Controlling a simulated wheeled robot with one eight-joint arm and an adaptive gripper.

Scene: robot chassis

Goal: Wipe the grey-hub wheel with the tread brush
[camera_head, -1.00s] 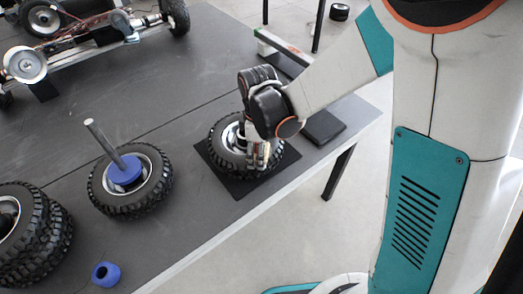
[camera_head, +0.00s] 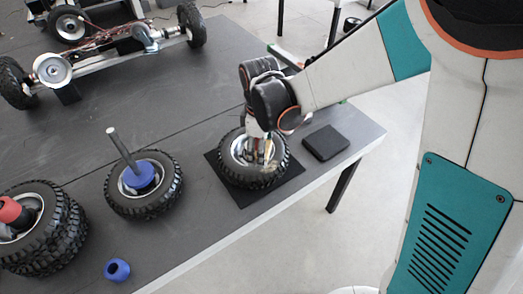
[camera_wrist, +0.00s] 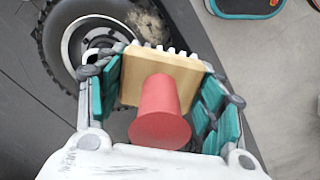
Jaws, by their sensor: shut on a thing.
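The grey-hub wheel (camera_head: 232,172) lies flat on a thin black mat (camera_head: 289,190) near the table's front edge; its black tyre and pale hub also show in the wrist view (camera_wrist: 58,50). A tan dirty patch (camera_wrist: 150,24) shows on its tyre. My gripper (camera_head: 260,152) points down over the wheel. It is shut on the tread brush (camera_wrist: 160,105), which has a red handle, a wooden block and pale bristles. The teal fingers grip either side of the block. The bristle tips lie over the tyre; I cannot tell whether they touch.
A black pad (camera_head: 326,142) lies right of the mat. To the left stand a wheel with a blue hub piece on a post (camera_head: 165,200), a blue cup (camera_head: 117,270) and stacked wheels (camera_head: 65,235). A vehicle chassis (camera_head: 105,50) sits at the back left.

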